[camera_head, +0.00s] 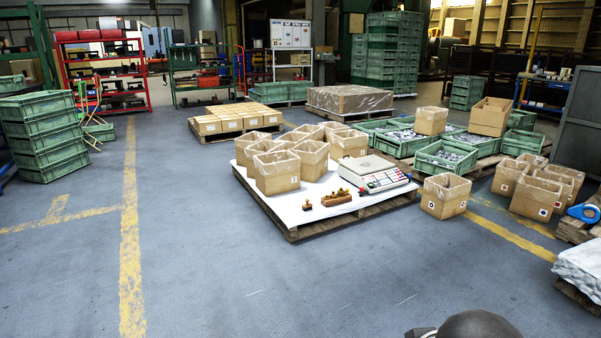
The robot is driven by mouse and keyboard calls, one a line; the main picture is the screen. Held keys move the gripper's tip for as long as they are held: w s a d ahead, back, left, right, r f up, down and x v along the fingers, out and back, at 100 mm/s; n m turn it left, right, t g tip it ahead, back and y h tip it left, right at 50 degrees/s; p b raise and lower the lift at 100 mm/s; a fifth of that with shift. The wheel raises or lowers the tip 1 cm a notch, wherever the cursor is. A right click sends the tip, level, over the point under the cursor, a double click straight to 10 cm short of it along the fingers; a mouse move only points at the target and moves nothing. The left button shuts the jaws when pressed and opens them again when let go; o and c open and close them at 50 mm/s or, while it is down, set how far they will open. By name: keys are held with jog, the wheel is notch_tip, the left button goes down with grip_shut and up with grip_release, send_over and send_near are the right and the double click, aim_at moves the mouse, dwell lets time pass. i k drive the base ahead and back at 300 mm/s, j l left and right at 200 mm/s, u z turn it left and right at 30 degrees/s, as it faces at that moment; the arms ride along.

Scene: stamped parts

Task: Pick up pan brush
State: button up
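A low brown block-like thing (336,198), which looks like the pan brush, lies near the front edge of the white-covered pallet (286,222). It is too small for me to be sure of its bristles or handle. A smaller brown piece (307,205) stands just left of it. Another small dark piece (362,191) is to its right, by the scale. My gripper is not in view; only a dark rounded part, likely of my own arm, shows at the bottom edge.
A white weighing scale (374,174) sits behind and right of the brown block. Open cardboard boxes (277,172) fill the pallet's back left. A cardboard box (445,195) stands on the floor to the pallet's right. The grey floor in front is clear.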

aim_at(308, 205)
jog(key=i, duration=2.45)
jog(key=i+u, duration=0.3)
jog(key=i, duration=0.15)
jog(key=i+l+u, duration=0.55)
jog(key=i, duration=0.25)
